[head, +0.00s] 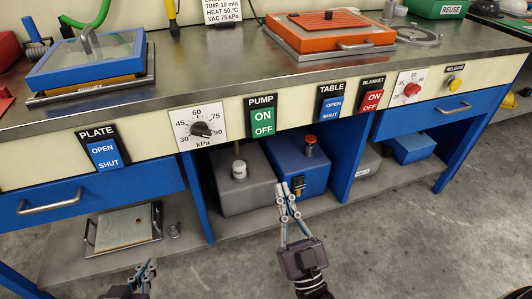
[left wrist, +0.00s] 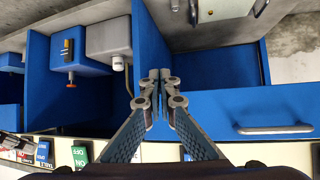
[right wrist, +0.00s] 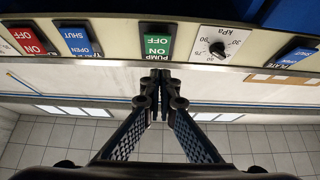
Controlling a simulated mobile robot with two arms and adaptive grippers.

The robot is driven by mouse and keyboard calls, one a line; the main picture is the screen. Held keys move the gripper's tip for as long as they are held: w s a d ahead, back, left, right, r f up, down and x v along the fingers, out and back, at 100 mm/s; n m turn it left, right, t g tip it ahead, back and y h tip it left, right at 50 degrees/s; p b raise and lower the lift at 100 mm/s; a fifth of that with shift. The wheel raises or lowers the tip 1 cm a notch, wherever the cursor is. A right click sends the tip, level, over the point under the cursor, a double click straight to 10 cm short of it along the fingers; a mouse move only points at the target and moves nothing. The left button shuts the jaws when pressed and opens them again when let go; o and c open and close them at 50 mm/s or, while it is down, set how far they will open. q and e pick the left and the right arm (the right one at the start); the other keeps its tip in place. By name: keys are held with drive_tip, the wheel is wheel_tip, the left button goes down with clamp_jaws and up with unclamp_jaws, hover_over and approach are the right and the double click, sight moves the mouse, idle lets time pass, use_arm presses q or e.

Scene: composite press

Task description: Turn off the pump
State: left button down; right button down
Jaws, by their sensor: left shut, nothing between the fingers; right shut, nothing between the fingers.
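The pump switch (head: 262,121) is a green rocker marked ON at the top and OFF at the bottom, under a black PUMP label on the front panel. It also shows upside down in the right wrist view (right wrist: 156,44) and partly in the left wrist view (left wrist: 80,156). My right gripper (head: 288,188) is shut and empty, below and in front of the panel, apart from the switch. In the right wrist view its fingertips (right wrist: 160,76) appear just beside the PUMP label. My left gripper (head: 148,266) is shut and empty, low at the left near the lower shelf.
Beside the switch are a kPa dial (head: 201,130), a TABLE switch (head: 332,105), a red BLANKET switch (head: 371,100) and a PLATE switch (head: 104,153). A grey unit (head: 240,180) and a blue unit (head: 300,165) stand on the shelf below. The floor in front is clear.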

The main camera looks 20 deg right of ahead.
sight(261, 127)
use_arm(q)
drive_tip(key=shift+r, duration=0.2)
use_arm(e)
drive_tip(key=shift+s+r, duration=0.1)
drive_tip(key=shift+r, duration=0.15)
